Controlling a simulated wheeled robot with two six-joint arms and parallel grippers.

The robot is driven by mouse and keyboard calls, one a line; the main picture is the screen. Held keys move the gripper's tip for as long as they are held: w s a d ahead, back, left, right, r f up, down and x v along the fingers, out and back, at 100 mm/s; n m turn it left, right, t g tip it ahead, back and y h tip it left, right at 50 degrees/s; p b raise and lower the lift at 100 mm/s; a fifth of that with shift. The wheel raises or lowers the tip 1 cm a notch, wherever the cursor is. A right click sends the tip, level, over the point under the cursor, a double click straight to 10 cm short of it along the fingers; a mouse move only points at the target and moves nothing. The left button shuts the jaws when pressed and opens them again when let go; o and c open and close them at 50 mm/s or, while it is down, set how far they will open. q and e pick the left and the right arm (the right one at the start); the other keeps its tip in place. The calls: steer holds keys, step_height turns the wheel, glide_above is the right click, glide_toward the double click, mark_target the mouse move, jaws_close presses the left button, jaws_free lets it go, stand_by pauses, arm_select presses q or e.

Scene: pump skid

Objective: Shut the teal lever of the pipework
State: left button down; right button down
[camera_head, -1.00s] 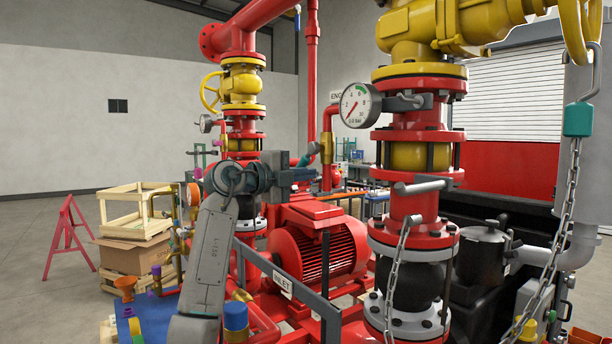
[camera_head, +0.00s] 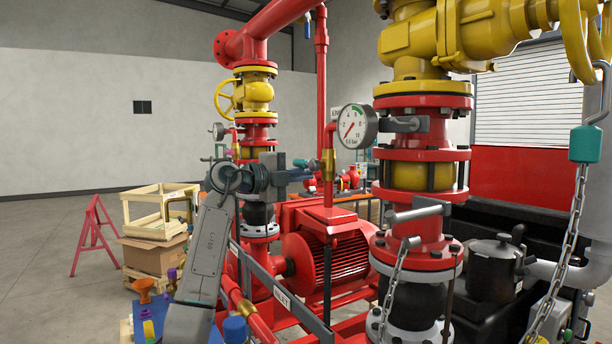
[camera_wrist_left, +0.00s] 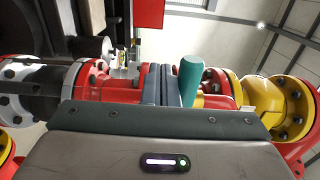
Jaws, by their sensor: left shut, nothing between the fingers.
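The teal lever (camera_head: 301,163) is a small rounded handle. In the head view it sticks out to the left of the brass valve (camera_head: 328,162) on the thin red pipe under the pressure gauge, and looks nearly level. My left gripper (camera_head: 306,175) is shut and empty, its tip just below the lever; I cannot tell whether they touch. In the left wrist view the teal handle (camera_wrist_left: 191,80) stands just right of my shut fingers (camera_wrist_left: 160,85). Part of the lever near the gripper is hidden. My right gripper is not in view.
The pressure gauge (camera_head: 355,126) and a thick red pipe column with a grey handle (camera_head: 416,213) stand to the right. A red motor (camera_head: 330,258) lies below. A yellow handwheel valve (camera_head: 245,92) is behind my left arm. A chain (camera_head: 562,250) hangs at the far right.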

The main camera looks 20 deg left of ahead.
arm_select(q)
steer(key=f+b+v, duration=0.1)
steer(key=b+v, duration=0.1)
steer(key=v, duration=0.7)
steer(key=shift+a, duration=0.15)
stand_by(0.6)
steer(key=shift+f, duration=0.1)
